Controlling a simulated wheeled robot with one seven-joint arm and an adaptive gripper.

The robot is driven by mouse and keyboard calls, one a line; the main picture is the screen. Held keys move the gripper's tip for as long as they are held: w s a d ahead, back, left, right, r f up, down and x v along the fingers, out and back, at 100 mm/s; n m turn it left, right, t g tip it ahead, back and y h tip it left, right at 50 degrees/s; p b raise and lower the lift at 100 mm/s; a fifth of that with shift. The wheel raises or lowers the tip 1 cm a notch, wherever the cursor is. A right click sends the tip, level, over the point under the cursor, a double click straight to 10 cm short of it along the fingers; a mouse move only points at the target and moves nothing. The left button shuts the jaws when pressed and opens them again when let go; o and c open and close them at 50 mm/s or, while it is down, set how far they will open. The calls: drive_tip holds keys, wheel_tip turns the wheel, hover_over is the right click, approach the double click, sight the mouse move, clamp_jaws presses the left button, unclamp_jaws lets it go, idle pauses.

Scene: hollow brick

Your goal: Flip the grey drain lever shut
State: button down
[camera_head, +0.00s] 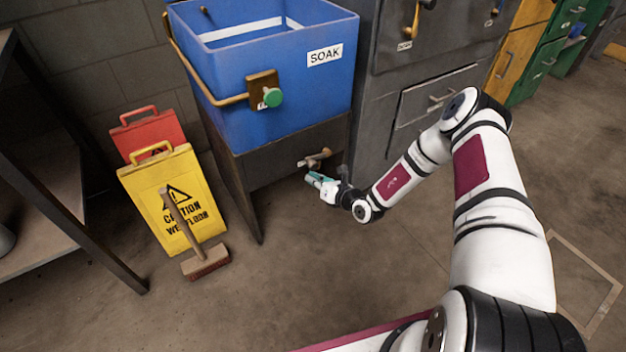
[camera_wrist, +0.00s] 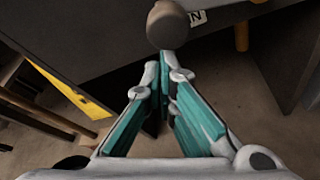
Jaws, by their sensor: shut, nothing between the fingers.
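The grey drain lever (camera_head: 318,158) sticks out from the dark base below the blue SOAK bin (camera_head: 290,95). In the wrist view the rounded end of the lever (camera_wrist: 167,25) appears large at the top, just beyond the fingertips. My gripper (camera_head: 313,179) has teal finger pads and is at the lever's near side, slightly below it in the head view. In the wrist view the fingers of my gripper (camera_wrist: 165,72) meet at their tips with nothing between them. I cannot tell whether the fingertips touch the lever. A partly hidden label (camera_wrist: 197,18) lies behind the lever.
A yellow wet-floor sign (camera_head: 172,200), a red sign (camera_head: 148,133) and a wooden-handled brush (camera_head: 205,262) stand at the left. A green knob (camera_head: 273,97) is on the bin's front. Grey cabinets (camera_head: 430,95) stand at the right.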

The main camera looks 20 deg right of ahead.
drive_tip(key=shift+r, duration=0.2)
drive_tip(key=w+d+r+m+t+y+p, duration=0.1)
drive_tip(key=w+d+r+m+y, duration=0.1)
drive_tip(key=d+r+m+y, duration=0.2)
drive_tip(key=shift+w+d+r+m+t+y, duration=0.25)
drive_tip(key=shift+d+r+m, duration=1.25)
drive_tip(key=shift+r+m, duration=2.2)
drive_tip(key=shift+s+d+f+m, duration=0.1)
drive_tip(key=shift+f+m, duration=0.2)
drive_tip(key=shift+p, duration=0.35)
